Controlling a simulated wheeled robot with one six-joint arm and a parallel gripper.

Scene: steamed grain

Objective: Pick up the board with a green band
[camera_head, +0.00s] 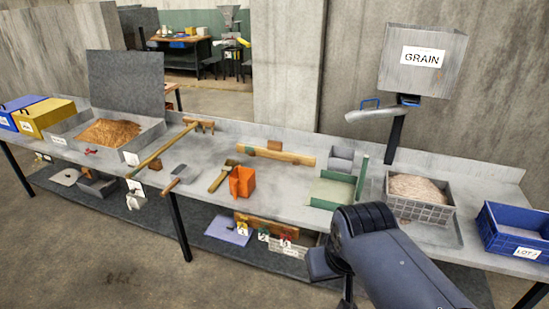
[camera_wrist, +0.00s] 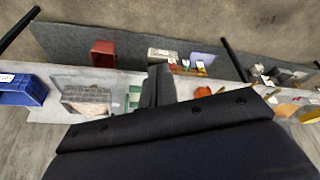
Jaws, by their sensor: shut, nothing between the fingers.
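No board with a clear green band can be made out. On the shelf under the counter, small tags in yellow (camera_head: 243,228), green (camera_head: 263,234) and red (camera_head: 286,239) stand by a brown wooden board (camera_head: 268,222). They are too small to tell which is banded. They also show, small, in the wrist view (camera_wrist: 186,65). On the counter, a green tray (camera_head: 331,190) has an upright green panel (camera_head: 362,178) beside it. My gripper shows as a dark shape in the wrist view (camera_wrist: 157,84), shut and empty, apart from the tags. My arm hides part of the lower shelf.
A grey crate of grain (camera_head: 418,208) and a blue bin (camera_head: 515,238) stand at the counter's right. An orange holder (camera_head: 242,182), a brush (camera_head: 221,178) and a wooden bar (camera_head: 290,157) lie mid-counter. A table leg (camera_head: 180,228) bounds the shelf opening; floor in front is clear.

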